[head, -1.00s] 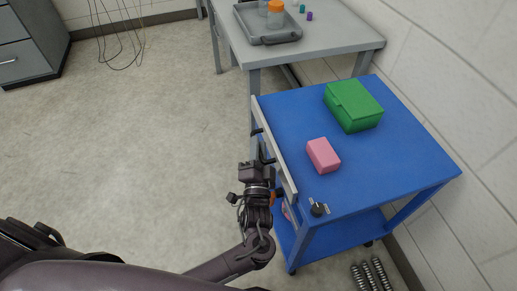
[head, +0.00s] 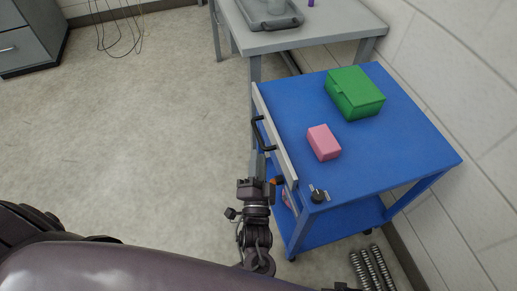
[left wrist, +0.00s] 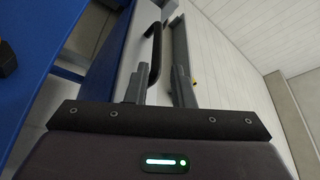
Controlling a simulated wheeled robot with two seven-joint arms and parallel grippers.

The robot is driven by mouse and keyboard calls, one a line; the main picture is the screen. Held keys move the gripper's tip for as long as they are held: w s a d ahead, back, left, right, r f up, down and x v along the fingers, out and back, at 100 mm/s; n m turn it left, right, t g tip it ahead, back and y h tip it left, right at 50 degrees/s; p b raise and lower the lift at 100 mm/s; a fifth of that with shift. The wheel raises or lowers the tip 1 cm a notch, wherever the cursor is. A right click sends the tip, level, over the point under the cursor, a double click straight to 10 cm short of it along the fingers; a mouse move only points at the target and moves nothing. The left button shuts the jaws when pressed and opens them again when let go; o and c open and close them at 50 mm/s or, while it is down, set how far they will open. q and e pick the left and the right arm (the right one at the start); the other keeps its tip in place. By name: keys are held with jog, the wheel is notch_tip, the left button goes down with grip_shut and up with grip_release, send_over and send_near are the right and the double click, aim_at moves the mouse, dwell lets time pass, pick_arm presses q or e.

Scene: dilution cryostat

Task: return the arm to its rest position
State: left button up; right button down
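My left arm comes up from the bottom of the head view. Its gripper (head: 258,160) points up the picture along the left side of the blue cart (head: 400,150), just below the black bar handle (head: 262,133) on the cart's grey side panel. In the left wrist view, its two grey fingers (left wrist: 161,80) stand apart with nothing held between them. The black handle also shows there (left wrist: 154,55), beyond the left finger; the fingers are not closed on it. My right gripper is not in view.
A green box (head: 354,92), a pink block (head: 323,143) and a black knob (head: 318,196) are on the cart top. A grey table with a tray (head: 285,20) stands behind.

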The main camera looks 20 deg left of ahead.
pick_arm(q)
jog(key=shift+s, duration=0.1)
dwell(0.5)
